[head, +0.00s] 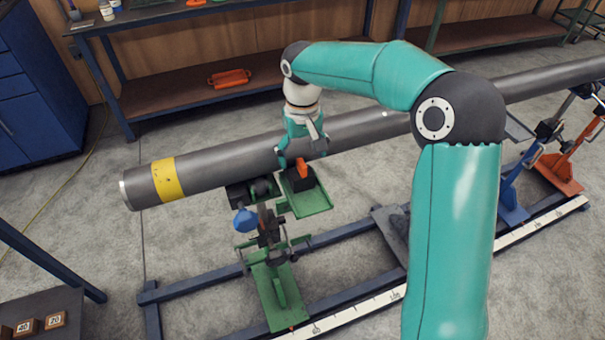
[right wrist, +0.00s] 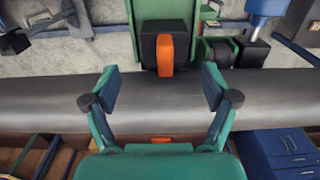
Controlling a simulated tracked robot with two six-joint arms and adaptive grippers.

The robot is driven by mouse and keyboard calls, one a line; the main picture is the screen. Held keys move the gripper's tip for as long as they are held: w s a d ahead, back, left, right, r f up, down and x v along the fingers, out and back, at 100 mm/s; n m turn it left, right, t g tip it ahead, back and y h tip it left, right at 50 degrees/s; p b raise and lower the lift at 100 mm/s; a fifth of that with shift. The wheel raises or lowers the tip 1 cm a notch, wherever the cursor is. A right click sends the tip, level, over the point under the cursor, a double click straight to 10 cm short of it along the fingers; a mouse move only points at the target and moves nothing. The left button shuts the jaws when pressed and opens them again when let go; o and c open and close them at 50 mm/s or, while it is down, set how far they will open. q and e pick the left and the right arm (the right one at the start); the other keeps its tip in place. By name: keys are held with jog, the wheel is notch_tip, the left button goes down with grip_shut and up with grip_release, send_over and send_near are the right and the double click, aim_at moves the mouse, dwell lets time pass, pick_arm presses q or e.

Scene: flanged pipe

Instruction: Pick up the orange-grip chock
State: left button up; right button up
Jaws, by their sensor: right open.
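The chock (head: 302,181) is a dark block with an upright orange grip. It sits on a green plate (head: 318,204) beside the grey pipe (head: 228,165). In the right wrist view the chock's orange grip (right wrist: 166,56) lies ahead of my right gripper (right wrist: 158,88), roughly centred between its fingertips. The right gripper is open and empty, and in the head view (head: 302,155) it is over the pipe, just behind the chock. No finger visibly touches the chock. My left gripper is not in view.
The pipe, with a yellow band (head: 167,179), runs across the scene just under my right gripper. A green stand (head: 275,290) with a blue knob (head: 246,220) is left of the chock. Blue rails lie on the floor. A bench shelf (head: 185,95) behind holds an orange item (head: 229,78).

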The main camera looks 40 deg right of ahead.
aim_at(300, 171)
jog(key=shift+w+a+f+p, duration=0.15)
jog(key=shift+f+p, duration=0.1)
jog(key=shift+f, duration=1.1)
jog(key=shift+s+a+f+p, duration=0.1)
jog(key=shift+f+p, duration=0.15)
jog(key=shift+f, duration=1.1)
jog(key=shift+c, duration=0.3)
jog(key=c, duration=1.3)
